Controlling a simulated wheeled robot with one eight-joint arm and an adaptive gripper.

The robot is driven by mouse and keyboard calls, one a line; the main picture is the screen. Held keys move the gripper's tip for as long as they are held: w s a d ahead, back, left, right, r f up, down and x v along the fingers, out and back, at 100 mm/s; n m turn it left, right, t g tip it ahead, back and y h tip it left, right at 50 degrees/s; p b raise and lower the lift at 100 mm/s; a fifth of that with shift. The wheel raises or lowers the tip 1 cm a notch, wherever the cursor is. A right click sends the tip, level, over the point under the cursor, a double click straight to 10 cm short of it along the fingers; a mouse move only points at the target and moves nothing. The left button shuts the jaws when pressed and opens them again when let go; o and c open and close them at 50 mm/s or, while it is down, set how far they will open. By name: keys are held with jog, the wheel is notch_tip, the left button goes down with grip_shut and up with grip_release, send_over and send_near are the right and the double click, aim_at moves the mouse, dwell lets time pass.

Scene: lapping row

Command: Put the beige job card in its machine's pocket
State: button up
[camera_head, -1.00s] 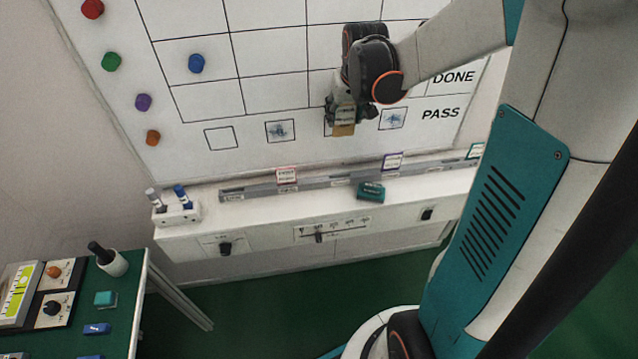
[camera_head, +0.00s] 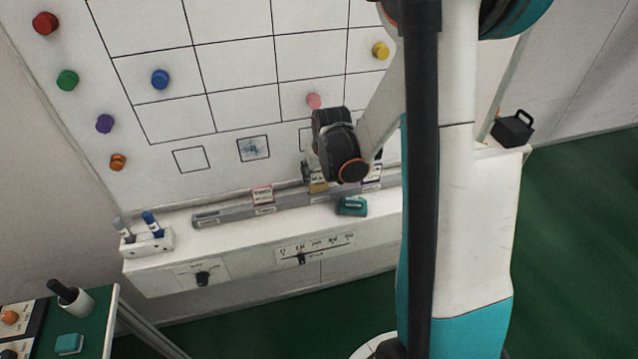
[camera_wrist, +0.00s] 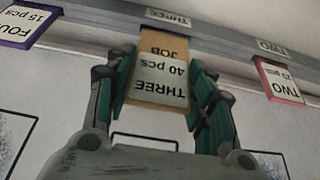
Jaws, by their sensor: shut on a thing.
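My gripper (camera_wrist: 162,68) is shut on the beige job card (camera_wrist: 160,85), which reads THREE, 40 pcs, JOB. The card lies between the two teal finger pads, its far end at the rail (camera_wrist: 225,36) beside the THREE label (camera_wrist: 168,18). I cannot tell whether that end is inside the pocket or in front of it. In the head view, my gripper (camera_head: 315,176) holds the card (camera_head: 318,187) low against the whiteboard, at the grey rail (camera_head: 222,215). My wrist hides part of the rail there.
The red-edged TWO card (camera_wrist: 281,80) and purple-edged FOUR card (camera_wrist: 28,22) stand in the rail on either side. A teal block (camera_head: 352,206) lies on the ledge in front. A marker holder (camera_head: 148,243) is at the ledge's left end. A black box (camera_head: 513,129) sits at right.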

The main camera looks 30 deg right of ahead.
aim_at(320, 180)
jog(key=shift+f+b, duration=0.5)
jog(key=shift+f, duration=1.2)
jog(key=shift+f, duration=0.2)
jog(key=o, duration=1)
jog(key=shift+c, duration=0.2)
jog(key=p+v, duration=0.4)
jog(key=v, duration=0.8)
jog(key=shift+r, duration=0.2)
